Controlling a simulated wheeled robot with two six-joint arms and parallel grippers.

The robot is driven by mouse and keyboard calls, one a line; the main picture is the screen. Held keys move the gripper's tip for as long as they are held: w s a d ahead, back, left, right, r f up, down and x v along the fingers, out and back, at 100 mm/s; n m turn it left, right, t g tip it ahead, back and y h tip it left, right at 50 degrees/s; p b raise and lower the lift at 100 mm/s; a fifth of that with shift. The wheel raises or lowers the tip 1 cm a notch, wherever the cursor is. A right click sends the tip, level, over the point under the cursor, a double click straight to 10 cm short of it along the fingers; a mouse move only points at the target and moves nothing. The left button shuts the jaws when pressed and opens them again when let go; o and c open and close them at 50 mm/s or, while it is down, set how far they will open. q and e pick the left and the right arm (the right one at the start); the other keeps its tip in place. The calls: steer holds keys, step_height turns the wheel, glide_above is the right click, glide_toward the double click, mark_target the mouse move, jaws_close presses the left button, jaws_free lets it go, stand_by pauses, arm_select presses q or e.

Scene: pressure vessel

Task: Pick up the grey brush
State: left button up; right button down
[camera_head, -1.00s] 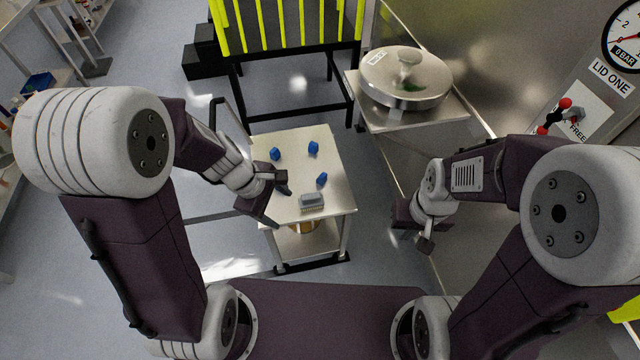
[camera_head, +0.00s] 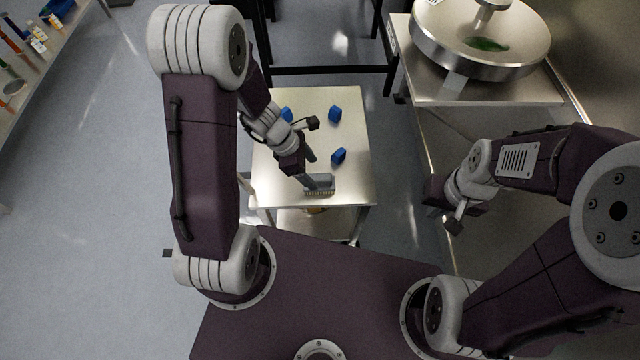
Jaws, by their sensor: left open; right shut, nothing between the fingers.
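The grey brush (camera_head: 320,185) lies near the front edge of a small metal cart (camera_head: 306,103), with its pale bristles toward me. My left gripper (camera_head: 309,170) is open and points down at the brush's left end. Its fingertips are very close to the brush; I cannot tell whether they touch it. My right gripper (camera_head: 453,222) is shut and empty, to the right of the cart and clear of it.
Three blue pieces (camera_head: 338,156) lie on the cart behind the brush, one partly hidden by my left arm. A round metal lid (camera_head: 480,42) with a green patch rests on a stand at back right. Shelves (camera_head: 30,85) stand at far left.

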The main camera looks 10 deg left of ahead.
mark_target(325, 176)
arm_select(q)
steer(key=b+x, duration=0.4)
steer(key=x, duration=0.4)
steer(key=shift+d, duration=0.25)
arm_select(e)
step_height(325, 176, down, 5)
steer(key=shift+r, duration=0.1)
